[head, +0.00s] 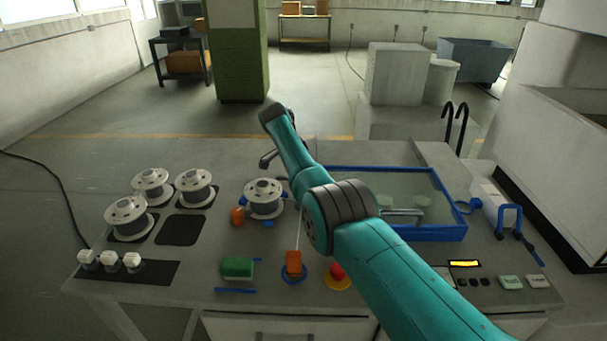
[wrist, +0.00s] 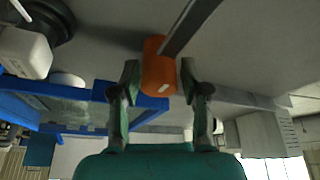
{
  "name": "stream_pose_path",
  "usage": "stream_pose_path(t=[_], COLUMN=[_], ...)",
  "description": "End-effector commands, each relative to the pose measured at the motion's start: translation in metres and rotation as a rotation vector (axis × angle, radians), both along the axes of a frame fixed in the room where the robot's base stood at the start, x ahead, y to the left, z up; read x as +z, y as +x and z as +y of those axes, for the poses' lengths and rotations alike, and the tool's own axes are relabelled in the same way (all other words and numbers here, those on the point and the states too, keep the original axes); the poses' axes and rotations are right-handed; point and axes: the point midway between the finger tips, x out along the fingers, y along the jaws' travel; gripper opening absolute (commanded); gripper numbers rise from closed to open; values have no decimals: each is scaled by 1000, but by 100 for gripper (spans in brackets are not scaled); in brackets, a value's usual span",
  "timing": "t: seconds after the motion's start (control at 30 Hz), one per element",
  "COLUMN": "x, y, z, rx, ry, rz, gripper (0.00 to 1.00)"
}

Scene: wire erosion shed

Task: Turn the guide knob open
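An orange knob (wrist: 157,62) with a short white mark stands between the two fingers of my gripper (wrist: 158,84) in the wrist view. A grey bar runs up from the knob. The fingers are apart, with a narrow gap on each side of the knob; I see no clear contact. In the head view my teal arm hides much of the work area, and I cannot make out the fingers or match the knob surely. An orange block (head: 293,263) on a blue ring and a smaller orange piece (head: 237,215) show there.
A blue-rimmed tank (head: 455,233) lies right of my arm. White spools (head: 131,217) stand on the bench's left. A green block (head: 237,267) and a red button (head: 337,273) on yellow are near the front. Small keys (head: 511,282) sit at the front right.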

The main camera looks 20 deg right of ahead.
Motion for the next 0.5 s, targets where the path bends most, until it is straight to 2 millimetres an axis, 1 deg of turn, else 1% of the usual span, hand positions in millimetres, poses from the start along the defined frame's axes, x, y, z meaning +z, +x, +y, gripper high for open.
stream_pose_path(t=[0.17,0.27,0.37,0.5], x=[1,6,18,43], y=[0,0,1,1], z=[0,2,7,17], rx=[0,0,1,1], ry=[0,-1,-1,-1], rz=[0,-1,-2,-3], gripper=[45,45,45,45])
